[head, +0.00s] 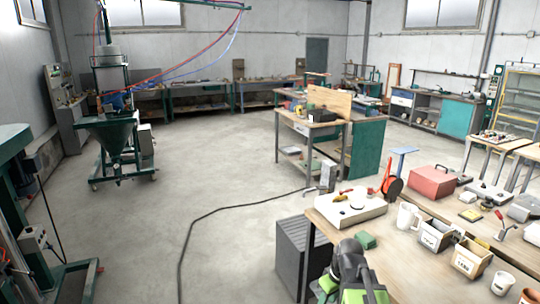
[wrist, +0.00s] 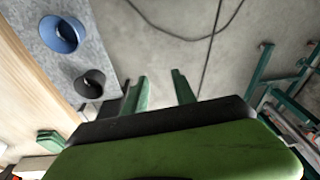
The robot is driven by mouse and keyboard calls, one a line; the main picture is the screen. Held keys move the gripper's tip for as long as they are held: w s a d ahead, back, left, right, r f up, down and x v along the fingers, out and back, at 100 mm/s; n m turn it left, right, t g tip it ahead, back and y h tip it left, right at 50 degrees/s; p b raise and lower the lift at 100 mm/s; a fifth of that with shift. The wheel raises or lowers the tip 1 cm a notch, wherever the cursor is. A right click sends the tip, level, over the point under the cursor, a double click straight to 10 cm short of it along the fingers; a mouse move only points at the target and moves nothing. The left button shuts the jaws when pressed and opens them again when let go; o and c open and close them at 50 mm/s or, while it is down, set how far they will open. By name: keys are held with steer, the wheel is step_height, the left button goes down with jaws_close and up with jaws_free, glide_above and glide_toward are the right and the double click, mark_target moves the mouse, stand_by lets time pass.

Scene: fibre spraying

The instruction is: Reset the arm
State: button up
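My arm's green and black end shows at the bottom of the head view, beside the front left edge of the wooden workbench (head: 395,235). In the wrist view my gripper (wrist: 161,76) has two green fingers standing apart. Nothing is between the fingertips, and concrete floor shows beyond them. The gripper looks open and empty. The fingertips cannot be made out clearly in the head view.
The bench holds a white box-like device (head: 345,208), a green block (head: 365,241), labelled bins (head: 435,234) and a red case (head: 432,181). A grey cabinet (head: 297,255) stands left of it. A cable (head: 200,215) crosses the open floor.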

steer(key=s+a+f+m+g+h, duration=0.1)
steer(key=s+a+f+m, duration=0.1)
steer(key=s+a+m, duration=0.3)
steer(key=shift+s+m+g+b, duration=0.3)
steer(key=shift+s+b, duration=0.05)
steer(key=shift+s, duration=0.1)
steer(key=shift+a, duration=0.1)
stand_by(0.5)
